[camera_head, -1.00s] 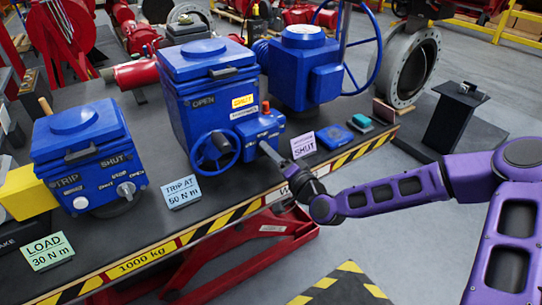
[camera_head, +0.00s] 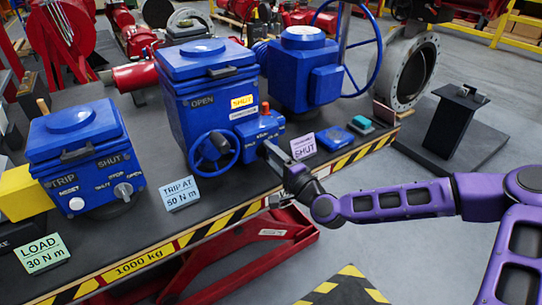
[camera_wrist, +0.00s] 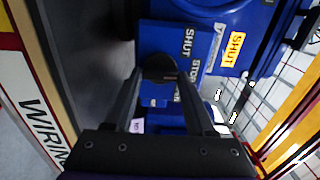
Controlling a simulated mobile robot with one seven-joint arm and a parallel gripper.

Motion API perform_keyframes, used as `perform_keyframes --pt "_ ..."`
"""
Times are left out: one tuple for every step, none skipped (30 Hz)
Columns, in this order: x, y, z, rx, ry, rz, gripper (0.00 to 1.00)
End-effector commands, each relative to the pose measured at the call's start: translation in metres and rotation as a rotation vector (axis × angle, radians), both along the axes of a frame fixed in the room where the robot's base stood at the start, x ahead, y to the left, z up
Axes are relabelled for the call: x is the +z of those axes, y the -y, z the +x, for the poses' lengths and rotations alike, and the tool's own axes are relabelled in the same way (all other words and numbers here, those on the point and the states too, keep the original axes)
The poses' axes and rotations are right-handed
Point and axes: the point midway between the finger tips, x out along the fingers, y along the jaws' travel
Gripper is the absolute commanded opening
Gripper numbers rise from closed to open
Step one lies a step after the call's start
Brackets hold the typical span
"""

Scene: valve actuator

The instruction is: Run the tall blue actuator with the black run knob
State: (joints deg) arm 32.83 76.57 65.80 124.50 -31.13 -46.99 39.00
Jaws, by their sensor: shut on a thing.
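The tall blue actuator (camera_head: 182,118) stands mid-bench, with a yellow SHUT plate (camera_head: 242,101) and a handwheel (camera_head: 213,153) on its front. A small blue control box (camera_head: 251,143) projects from its lower right. My gripper (camera_head: 263,148) reaches this box from the right. In the wrist view the round black run knob (camera_wrist: 160,68) sits between my two fingertips, by the words SHUT, STOP and a partly covered one. My gripper is shut on it. The fingers hide part of the knob and its lettering, so its exact pointer position cannot be told.
A shorter blue actuator (camera_head: 82,160) stands at the left with its own knobs. Another blue actuator with a large handwheel (camera_head: 303,68) stands behind at the right. Signs and small blocks lie along the striped bench edge (camera_head: 225,218). Open floor (camera_head: 420,260) lies to the right.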

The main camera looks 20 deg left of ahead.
Motion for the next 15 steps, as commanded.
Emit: perform_keyframes --pt "0.0 0.0006 0.0005 -0.002 -0.001 0.001 0.0" --pt "0.0 0.0006 0.0005 -0.002 -0.001 0.001 0.0" --pt "0.0 0.0006 0.0005 -0.002 -0.001 0.001 0.0" --pt "0.0 0.0006 0.0005 -0.002 -0.001 0.001 0.0" --pt "0.0 0.0006 0.0005 -0.002 -0.001 0.001 0.0" --pt "0.0 0.0006 0.0005 -0.002 -0.001 0.001 0.0" --pt "0.0 0.0006 0.0005 -0.002 -0.001 0.001 0.0" --pt "0.0 0.0006 0.0005 -0.002 -0.001 0.001 0.0" --pt "0.0 0.0006 0.0005 -0.002 -0.001 0.001 0.58" --pt "0.0 0.0006 0.0005 -0.002 0.0 0.0 0.64" --pt "-0.0001 0.0006 0.0005 -0.002 0.0 0.0 0.69" --pt "-0.0001 0.0005 0.0005 -0.002 0.0 0.0 0.77" --pt "-0.0001 0.0005 0.0005 -0.002 0.0 0.0 0.82" --pt "-0.0001 0.0004 0.0005 -0.001 0.0 0.0 0.85" --pt "-0.0001 0.0003 0.0004 -0.001 0.0 0.0 0.85"
